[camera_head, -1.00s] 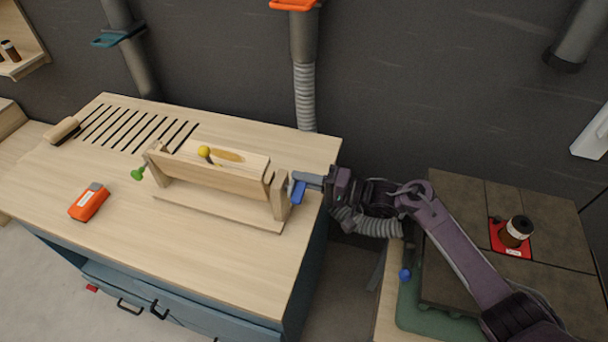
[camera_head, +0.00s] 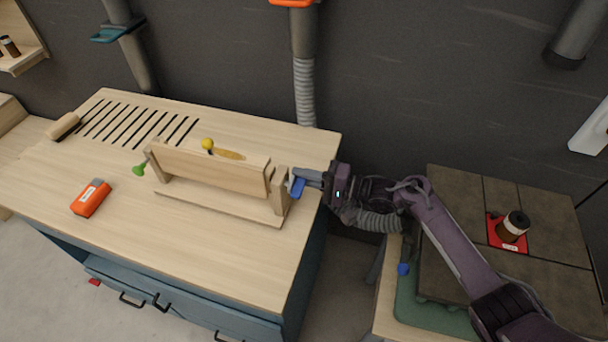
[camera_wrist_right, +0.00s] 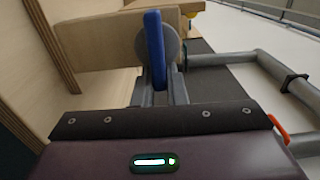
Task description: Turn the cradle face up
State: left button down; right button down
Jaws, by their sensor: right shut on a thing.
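The cradle (camera_head: 208,171) is a pale wooden box-like piece held between two wooden uprights on a flat base board (camera_head: 220,208) on the bench. It sits tilted, its long side board towards me and a narrow strip of its upper side showing. A yellow knob (camera_head: 208,144) and a tan oval mark show along its top edge. A green knob (camera_head: 139,169) is at the left upright. My right gripper (camera_head: 302,180) is shut on the blue handle (camera_head: 297,188) at the cradle's right end. In the right wrist view the blue handle (camera_wrist_right: 155,50) stands upright between the fingers, before a grey disc.
An orange tool (camera_head: 91,198) lies on the bench at the left front, and a wooden-handled brush (camera_head: 64,126) lies near the slots at the back. A brown jar (camera_head: 513,227) stands on a red mat on the right table.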

jog(key=shift+s+a+f, duration=0.1)
jog(key=shift+s+f, duration=0.3)
jog(key=shift+f, duration=0.05)
jog(key=c, duration=1.5)
grip_release()
jog(key=shift+w, duration=0.15)
jog(key=shift+o, duration=0.2)
jog(key=shift+r, duration=0.4)
jog(key=b+v, duration=0.2)
jog(key=v, duration=0.5)
jog(key=shift+s+d, duration=0.2)
jog(key=shift+d, duration=0.15)
jog(key=shift+c, duration=0.2)
